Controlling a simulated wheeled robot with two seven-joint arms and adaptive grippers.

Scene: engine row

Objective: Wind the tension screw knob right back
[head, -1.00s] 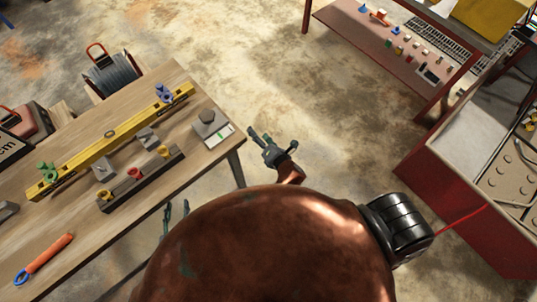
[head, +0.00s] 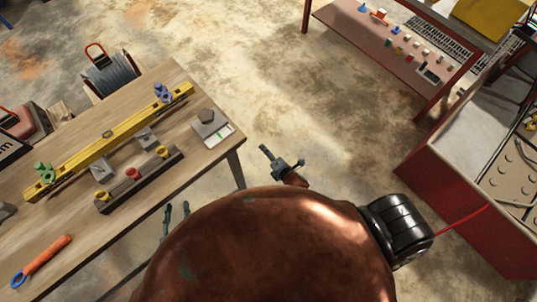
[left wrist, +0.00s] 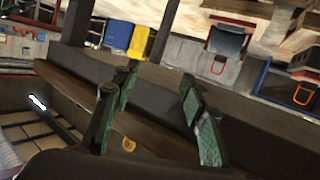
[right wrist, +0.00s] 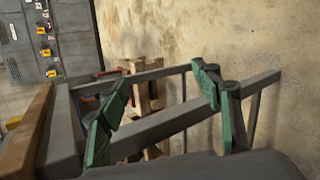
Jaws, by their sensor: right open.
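No knob in view can be told for certain as the tension screw knob. On the workbench (head: 150,120) stand a dark bar (head: 140,181) with a red knob between two yellow ones and a grey block (head: 210,127) with a dark round knob. My left gripper (head: 176,209) is beside the bench's near edge, fingers apart and empty; its fingers also show in the left wrist view (left wrist: 155,90). My right gripper (head: 269,156) hangs over the floor right of the bench corner, holding nothing. The right wrist view (right wrist: 160,90) shows its fingers wide apart.
A yellow level (head: 110,138) with blue and green fittings lies across the bench, and an orange-handled tool (head: 42,259) at its near left. A red table (head: 390,50) with small parts stands at the back right. Open floor (head: 310,110) lies between.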

